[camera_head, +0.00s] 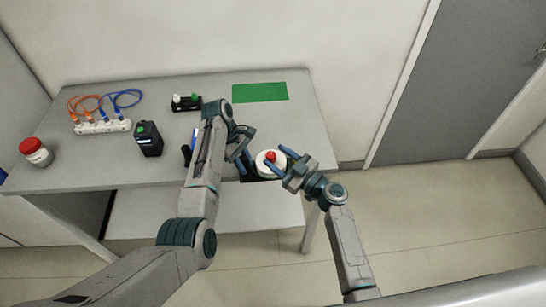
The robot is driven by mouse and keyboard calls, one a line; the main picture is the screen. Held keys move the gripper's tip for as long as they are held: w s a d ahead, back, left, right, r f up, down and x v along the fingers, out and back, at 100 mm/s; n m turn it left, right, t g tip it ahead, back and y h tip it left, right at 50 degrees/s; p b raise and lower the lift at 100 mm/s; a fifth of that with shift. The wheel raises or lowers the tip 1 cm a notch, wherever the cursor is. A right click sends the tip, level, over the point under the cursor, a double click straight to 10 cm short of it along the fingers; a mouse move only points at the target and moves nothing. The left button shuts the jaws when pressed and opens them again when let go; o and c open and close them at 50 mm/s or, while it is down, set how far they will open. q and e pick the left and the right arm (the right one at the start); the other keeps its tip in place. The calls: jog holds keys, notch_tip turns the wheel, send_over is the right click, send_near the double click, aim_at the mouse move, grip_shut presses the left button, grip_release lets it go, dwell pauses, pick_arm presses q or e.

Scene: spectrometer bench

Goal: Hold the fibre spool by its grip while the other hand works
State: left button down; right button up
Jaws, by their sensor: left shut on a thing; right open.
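The fibre spool (262,168), a white round body with a red knob (271,156) on top, stands near the front right edge of the bench. My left gripper (245,159) is shut at the spool's left side. Its grip is hidden there, so the exact hold is not clear. My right gripper (279,160) is open at the spool's right side, with its blue fingers spread near the red knob. I cannot tell whether those fingers touch the spool.
On the grey bench (85,176) are a white socket strip (103,127) with orange and blue cables, a red-lidded jar (35,152), a black device (149,139), a black holder (186,103) and a green mat (260,92).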

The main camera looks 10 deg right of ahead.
jog(key=w+r+n+g+y, duration=0.1)
jog(key=w+n, duration=0.1)
jog(key=w+r+n+g+y, duration=0.1)
jog(key=w+g, duration=0.1)
jog(key=w+d+r+n+g+y, duration=0.1)
jog(key=w+n+g, duration=0.1)
jog(key=shift+w+r+n, duration=0.15)
jog(key=shift+n, duration=0.15)
jog(key=w+d+n+g, duration=0.1)
jog(key=w+n+g, duration=0.1)
jog(key=n+g, duration=0.1)
jog(key=n+g+h, duration=0.3)
jog(key=g, duration=0.8)
send_near(272, 154)
jog(key=x, duration=1)
jog(key=shift+a, duration=0.2)
jog(key=c, duration=1)
